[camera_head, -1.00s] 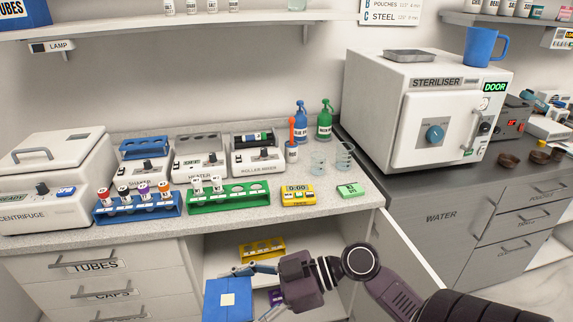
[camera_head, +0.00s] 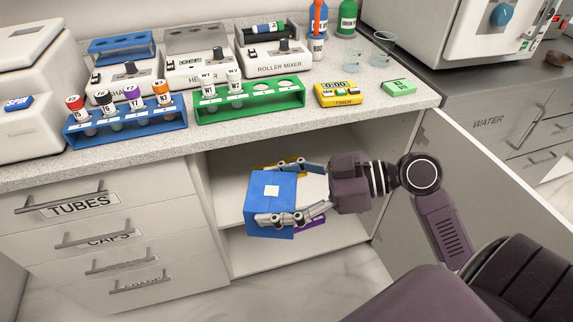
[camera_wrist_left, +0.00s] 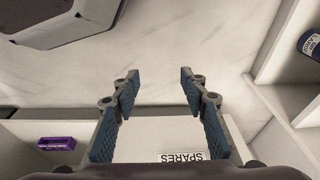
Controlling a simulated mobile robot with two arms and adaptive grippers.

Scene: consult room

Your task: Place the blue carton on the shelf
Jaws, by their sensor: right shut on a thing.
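The blue carton (camera_head: 262,187), with a pale square label on its face, is held at the open cupboard under the counter. My right gripper (camera_head: 290,193) is shut on it, with one finger along its top and one along its lower side. The carton covers part of the cupboard's middle shelf (camera_head: 226,192); I cannot tell whether it touches the shelf. My left gripper (camera_wrist_left: 159,95) is open and empty in the left wrist view, above a drawer front marked SPARES. It is not seen in the head view.
A yellow rack (camera_head: 291,161) is on the middle shelf, partly hidden behind the gripper. A purple object (camera_head: 312,223) is lower down; a purple object (camera_wrist_left: 56,143) also shows in the left wrist view. The open cupboard door (camera_head: 470,175) stands at the right. Racks and devices fill the counter.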

